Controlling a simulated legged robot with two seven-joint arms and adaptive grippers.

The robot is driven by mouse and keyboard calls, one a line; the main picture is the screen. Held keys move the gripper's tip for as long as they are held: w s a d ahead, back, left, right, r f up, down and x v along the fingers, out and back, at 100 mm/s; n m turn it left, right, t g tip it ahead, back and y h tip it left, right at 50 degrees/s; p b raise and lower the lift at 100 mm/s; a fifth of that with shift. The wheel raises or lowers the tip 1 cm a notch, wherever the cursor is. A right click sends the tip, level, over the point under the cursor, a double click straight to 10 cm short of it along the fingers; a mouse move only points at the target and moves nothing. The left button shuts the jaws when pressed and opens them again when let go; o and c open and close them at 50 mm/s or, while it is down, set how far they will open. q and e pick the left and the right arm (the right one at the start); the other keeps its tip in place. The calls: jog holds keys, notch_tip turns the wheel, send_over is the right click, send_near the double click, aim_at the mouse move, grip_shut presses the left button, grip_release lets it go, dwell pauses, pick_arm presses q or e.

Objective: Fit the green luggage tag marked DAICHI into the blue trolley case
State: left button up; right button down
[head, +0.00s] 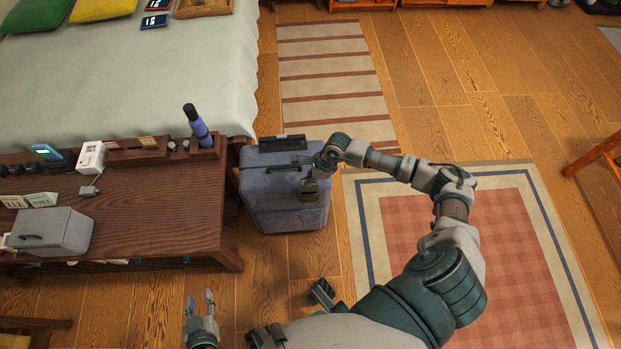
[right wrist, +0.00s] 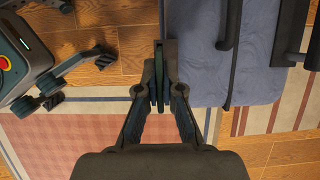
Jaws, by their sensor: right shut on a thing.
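The blue trolley case (head: 277,207) stands upright on the floor at the right end of the dark wooden bench, with a black handle (head: 282,143) at its far top edge. My right gripper (head: 310,183) is over the case's right side. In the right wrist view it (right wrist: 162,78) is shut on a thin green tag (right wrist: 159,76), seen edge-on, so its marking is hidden. The case (right wrist: 250,70) shows beyond and to the right of the fingers there; I cannot tell whether the tag touches it. My left gripper (head: 200,304) is open and empty, low in the head view.
The wooden bench (head: 170,205) beside the case carries a grey box (head: 52,232), a white device (head: 91,157) and a blue bottle (head: 197,124). A bed (head: 120,80) stands behind. Striped (head: 330,70) and checked (head: 500,250) rugs lie on otherwise open floor.

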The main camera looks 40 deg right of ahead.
jog(key=shift+f, duration=0.3)
pick_arm(q)
jog(key=shift+s+f, duration=0.1)
jog(key=shift+f, duration=0.05)
pick_arm(e)
jog(key=shift+a, duration=0.1)
dwell(0.5)
pick_arm(q)
jog(key=shift+a+f+b, duration=0.2)
jog(key=shift+a+b, duration=0.05)
jog(key=shift+b, duration=0.1)
pick_arm(e)
jog(key=shift+a+f, duration=0.15)
jog(key=shift+a, duration=0.1)
pick_arm(q)
jog(key=shift+s+d+f, duration=0.1)
jog(key=shift+d+f, duration=0.05)
jog(key=shift+d, duration=0.05)
pick_arm(e)
jog(key=shift+d+f, duration=0.2)
jog(key=shift+f, duration=0.1)
